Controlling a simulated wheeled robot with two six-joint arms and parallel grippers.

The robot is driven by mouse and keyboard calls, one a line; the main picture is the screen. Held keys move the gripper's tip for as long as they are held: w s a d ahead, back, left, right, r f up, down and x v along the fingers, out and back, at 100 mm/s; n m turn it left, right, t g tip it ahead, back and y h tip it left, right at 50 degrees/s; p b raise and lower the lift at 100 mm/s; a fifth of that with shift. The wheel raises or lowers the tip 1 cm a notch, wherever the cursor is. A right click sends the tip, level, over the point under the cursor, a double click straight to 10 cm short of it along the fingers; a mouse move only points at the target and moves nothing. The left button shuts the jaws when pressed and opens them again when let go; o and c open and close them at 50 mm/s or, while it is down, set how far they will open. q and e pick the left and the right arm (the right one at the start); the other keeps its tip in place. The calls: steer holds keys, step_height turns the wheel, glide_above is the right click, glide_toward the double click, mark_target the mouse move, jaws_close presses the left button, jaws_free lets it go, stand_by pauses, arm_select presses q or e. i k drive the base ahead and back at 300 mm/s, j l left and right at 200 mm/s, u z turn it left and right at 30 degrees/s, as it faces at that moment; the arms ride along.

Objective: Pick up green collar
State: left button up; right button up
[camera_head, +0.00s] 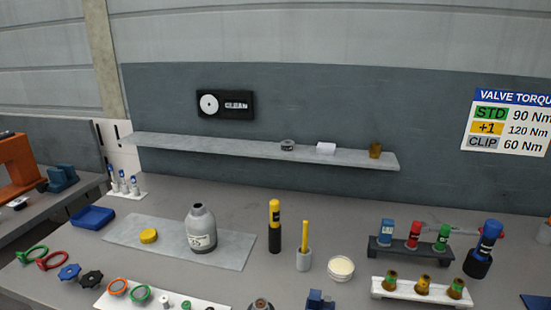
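A green ring (140,294), which looks like the green collar, lies on a white board (195,299) at the bottom edge, left of centre. An orange ring (117,286) of similar size lies just left of it. A larger green ring-shaped part (33,253) lies farther left on the bench, beside a red one (53,260). Neither of my grippers is in view, so I cannot see whether they are open or shut.
A grey bottle (201,231) and a yellow cap (149,236) stand on a grey mat (122,232). Blue and black knobs lie left of the white board. Racks (420,290) with coloured parts stand at the right.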

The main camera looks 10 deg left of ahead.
mark_target(22, 257)
steer(key=j+u, duration=0.15)
steer(key=u, duration=1.8)
steer(key=i+l, duration=0.05)
steer(key=l, duration=0.05)
